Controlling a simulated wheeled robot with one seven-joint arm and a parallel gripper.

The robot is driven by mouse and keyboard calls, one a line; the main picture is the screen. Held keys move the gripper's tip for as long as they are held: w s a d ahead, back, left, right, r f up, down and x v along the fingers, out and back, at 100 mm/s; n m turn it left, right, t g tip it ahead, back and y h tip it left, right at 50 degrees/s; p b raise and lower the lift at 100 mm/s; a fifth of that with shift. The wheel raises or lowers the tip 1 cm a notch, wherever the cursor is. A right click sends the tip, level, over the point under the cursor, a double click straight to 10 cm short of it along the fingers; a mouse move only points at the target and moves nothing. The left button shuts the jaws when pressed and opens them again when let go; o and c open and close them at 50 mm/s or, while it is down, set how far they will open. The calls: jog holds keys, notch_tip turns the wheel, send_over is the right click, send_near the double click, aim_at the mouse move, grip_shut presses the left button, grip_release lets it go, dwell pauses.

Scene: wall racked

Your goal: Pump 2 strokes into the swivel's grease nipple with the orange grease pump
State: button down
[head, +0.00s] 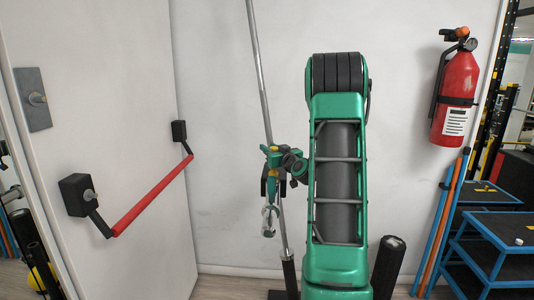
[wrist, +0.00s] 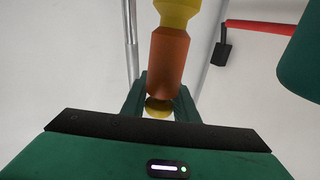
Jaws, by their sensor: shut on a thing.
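The grease pump (wrist: 167,60) has an orange body with yellow ends. It stands between the green fingers of my gripper (wrist: 160,104) in the wrist view, and the gripper is shut on it. In the head view my gripper and the pump are small and partly lost among green and yellow parts left of my green arm. A small silvery fitting (head: 269,221), which looks like the swivel, hangs just below them. The grease nipple is too small to make out. I cannot tell whether the pump touches the swivel.
A long metal bar (head: 260,70) leans on the wall behind. A door with a red push bar (head: 150,199) is at left. A fire extinguisher (head: 456,103) hangs at right, above blue-framed black steps (head: 495,228). A black roller (head: 389,262) stands beside my base.

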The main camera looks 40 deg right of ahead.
jog(key=shift+r, duration=0.15)
notch_tip(320, 180, up, 7)
dwell(0.9)
dwell(0.5)
